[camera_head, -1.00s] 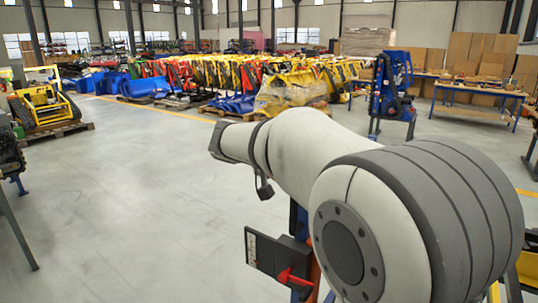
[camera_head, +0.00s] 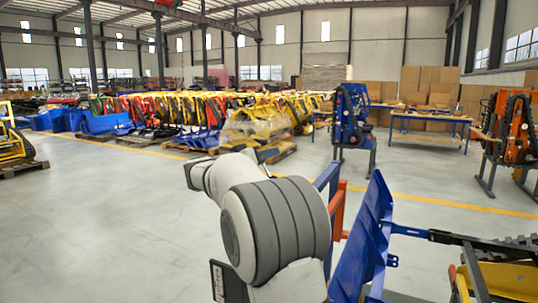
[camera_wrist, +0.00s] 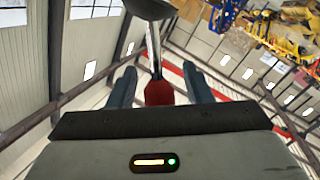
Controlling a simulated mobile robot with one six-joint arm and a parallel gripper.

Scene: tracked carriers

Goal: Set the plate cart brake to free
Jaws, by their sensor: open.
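In the wrist view, my gripper (camera_wrist: 159,72) is open. Its two grey-blue fingers stand apart on either side of a red part (camera_wrist: 158,92) with a metal stem (camera_wrist: 153,48) and a black rounded end (camera_wrist: 150,9). I cannot tell whether this is the brake handle or whether the fingers touch it. In the head view, a dark panel with a pale label (camera_head: 218,282) shows beside my arm at the bottom. My arm hides the gripper there, and no brake lever or its setting can be made out.
A blue plate-like frame (camera_head: 372,235) and an orange-red upright (camera_head: 337,212) stand close right of my arm. A yellow machine (camera_head: 505,280) is at the lower right. A blue-framed bench (camera_head: 430,120) is farther back. The floor (camera_head: 100,225) on the left is clear.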

